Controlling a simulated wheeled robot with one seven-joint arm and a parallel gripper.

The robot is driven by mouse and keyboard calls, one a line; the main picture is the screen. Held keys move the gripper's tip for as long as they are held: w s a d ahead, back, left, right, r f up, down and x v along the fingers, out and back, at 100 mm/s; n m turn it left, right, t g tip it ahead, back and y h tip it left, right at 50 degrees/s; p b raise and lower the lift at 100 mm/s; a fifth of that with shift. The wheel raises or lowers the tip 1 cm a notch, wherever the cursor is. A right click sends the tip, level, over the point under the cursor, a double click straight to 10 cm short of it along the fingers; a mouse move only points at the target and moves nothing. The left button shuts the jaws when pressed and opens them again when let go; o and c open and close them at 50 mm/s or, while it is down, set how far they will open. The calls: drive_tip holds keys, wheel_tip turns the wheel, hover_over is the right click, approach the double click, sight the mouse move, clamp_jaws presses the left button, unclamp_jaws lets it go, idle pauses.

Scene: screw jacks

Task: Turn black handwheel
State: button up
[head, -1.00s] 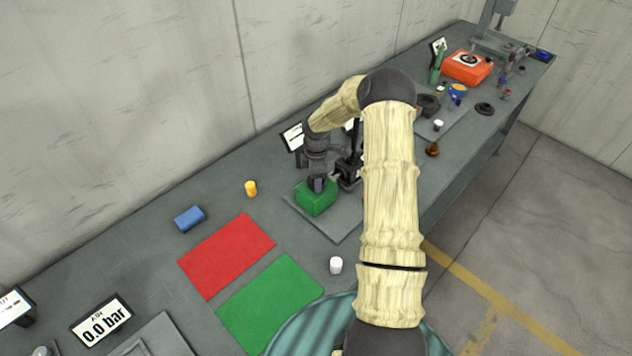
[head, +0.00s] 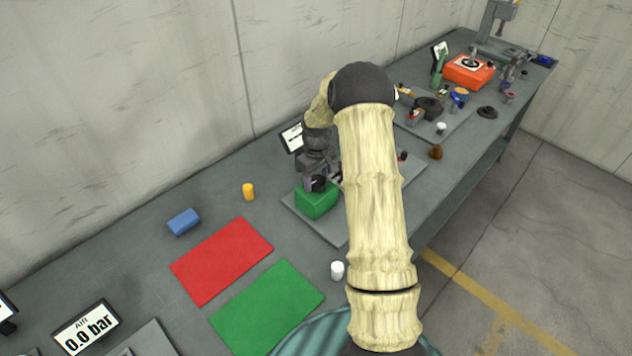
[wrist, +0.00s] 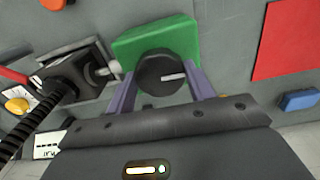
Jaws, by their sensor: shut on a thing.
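The black handwheel (wrist: 160,74) is a round black knob with a light line across its face. It sits at the side of a green block in the wrist view (wrist: 178,37), which is also in the head view (head: 317,203). My gripper (wrist: 159,88) has one purple-grey finger on each side of the handwheel and is shut on it. In the head view my gripper (head: 316,184) is over the green block, and the handwheel is hidden there. The light line runs nearly level in the wrist view.
A dark fitting (wrist: 80,78) with a ribbed black hose adjoins the green block at left. A red mat (head: 221,262), a green mat (head: 267,308), a blue block (head: 185,222), a yellow cylinder (head: 249,191) and a white cylinder (head: 337,270) lie nearby on the bench.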

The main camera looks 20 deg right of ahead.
sight(316, 181)
drive_tip(key=m+b, duration=0.1)
drive_tip(key=m, duration=0.4)
drive_tip(key=shift+m+b, duration=0.3)
drive_tip(key=m, duration=0.5)
drive_tip(key=shift+m+b, duration=0.35)
drive_tip(key=shift+m, duration=0.05)
drive_tip(key=o, duration=1)
wheel_tip(316, 181, up, 17)
drive_tip(key=b, duration=0.3)
drive_tip(key=shift+r, duration=0.2)
drive_tip(key=shift+s, duration=0.1)
